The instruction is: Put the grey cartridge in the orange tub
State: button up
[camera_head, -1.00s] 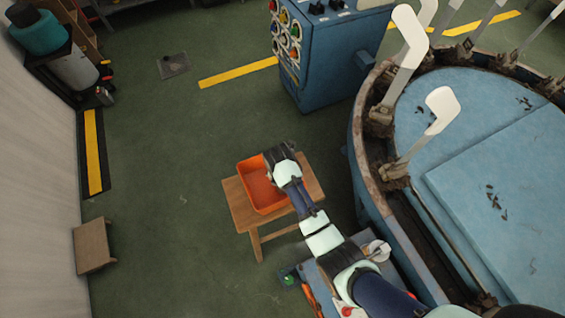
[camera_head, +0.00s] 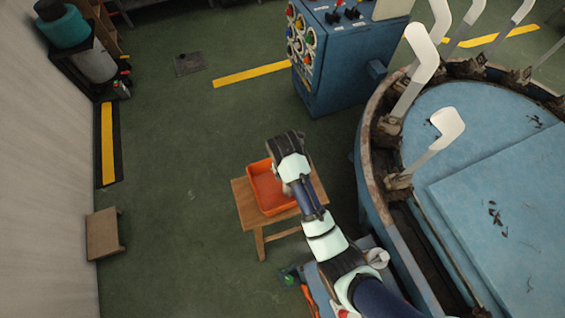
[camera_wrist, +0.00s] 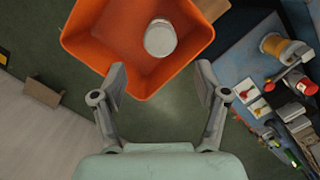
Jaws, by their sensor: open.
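The orange tub (camera_head: 261,180) stands on a small wooden table; it also fills the top of the wrist view (camera_wrist: 97,58). The grey cartridge (camera_wrist: 160,39), a short pale cylinder with a light round top, shows inside the tub's outline in the wrist view, toward the tub's far side. My gripper (camera_wrist: 162,76) is open, its two fingers spread wide with nothing between them. In the head view my gripper (camera_head: 286,143) is over the tub's far right edge, and my arm hides the tub's right side.
The wooden table (camera_head: 245,211) has bare wood left of the tub. The large blue round machine (camera_head: 366,185) with pale sock forms is to the right. A blue control cabinet (camera_head: 339,66) stands beyond. A cluttered blue bench (camera_wrist: 247,58) shows at right in the wrist view.

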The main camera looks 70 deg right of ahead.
dwell(0.3)
jog(key=w+a+r+m+t+h, duration=0.2)
jog(key=w+a+r+m+t, duration=0.6)
jog(key=w+a+r, duration=0.7)
jog(key=a+r+m+t+y, duration=0.2)
jog(key=a+r+m, duration=0.2)
jog(key=a, duration=0.6)
jog(key=a+r+m+t+y, duration=0.1)
jog(key=a+r+m+t, duration=0.2)
jog(key=a+r, duration=0.4)
jog(key=w+a+m, duration=0.1)
jog(key=a, duration=0.1)
jog(key=shift+a+m+y, duration=0.3)
jog(key=shift+a+y, duration=0.1)
notch_tip(320, 180, up, 28)
jog(key=p, duration=2.8)
jog(key=shift+d, duration=0.15)
